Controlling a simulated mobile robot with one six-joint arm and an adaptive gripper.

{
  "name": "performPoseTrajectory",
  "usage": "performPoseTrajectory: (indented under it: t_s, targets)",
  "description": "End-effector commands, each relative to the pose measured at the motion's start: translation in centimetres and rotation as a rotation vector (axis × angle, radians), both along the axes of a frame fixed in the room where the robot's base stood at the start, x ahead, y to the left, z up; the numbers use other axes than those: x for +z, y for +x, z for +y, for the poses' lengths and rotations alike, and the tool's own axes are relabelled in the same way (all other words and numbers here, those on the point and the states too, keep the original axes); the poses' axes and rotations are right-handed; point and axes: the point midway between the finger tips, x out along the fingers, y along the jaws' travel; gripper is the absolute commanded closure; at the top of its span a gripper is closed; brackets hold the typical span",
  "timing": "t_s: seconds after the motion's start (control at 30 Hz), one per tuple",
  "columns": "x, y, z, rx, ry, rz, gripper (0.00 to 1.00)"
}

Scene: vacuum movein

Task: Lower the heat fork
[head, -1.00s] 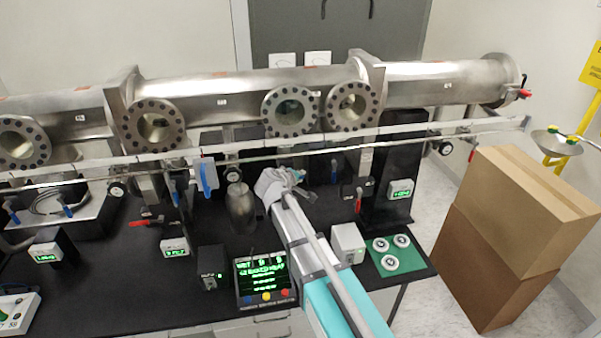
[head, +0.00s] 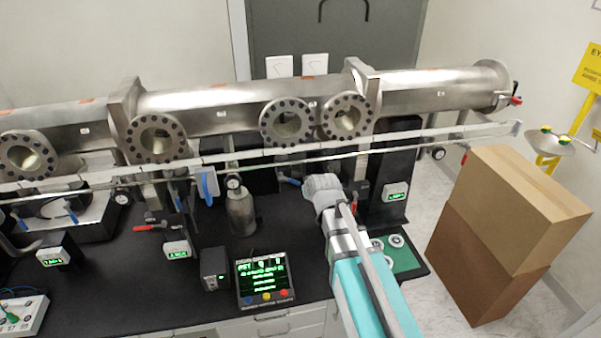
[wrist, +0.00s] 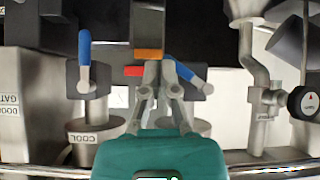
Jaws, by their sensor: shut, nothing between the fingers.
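My gripper (wrist: 160,68) is shut and empty, its fingertips close together in the middle of the wrist view. In the head view, the end of my arm (head: 322,187) is in front of the steel tube, below its right-hand ports. Two blue-handled parts stand beside the fingers in the wrist view: a left blue handle (wrist: 85,50), upright above a round base marked COOL (wrist: 92,138), and a right blue handle (wrist: 187,72), slanted and just right of the fingertips. No label reading HEAT is legible, so I cannot tell which part is the heat fork. Contact is unclear.
An orange block (wrist: 149,54) and a red piece (wrist: 133,71) sit by the fingertips. A gauge (wrist: 305,102) and pipework stand at right. The steel tube (head: 230,107) and rail span the bench. Cardboard boxes (head: 520,200) stand at right.

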Motion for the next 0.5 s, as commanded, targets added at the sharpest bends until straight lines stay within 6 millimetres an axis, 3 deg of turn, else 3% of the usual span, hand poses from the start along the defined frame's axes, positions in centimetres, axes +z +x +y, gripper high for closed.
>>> performPoseTrajectory:
  t_s: [0.3, 0.5]
  targets:
    - [4.6, -1.9, -1.2, -0.083, 0.372, -0.013, 1.00]
    - [6.2, -2.3, -1.7, -0.117, 0.500, -0.023, 1.00]
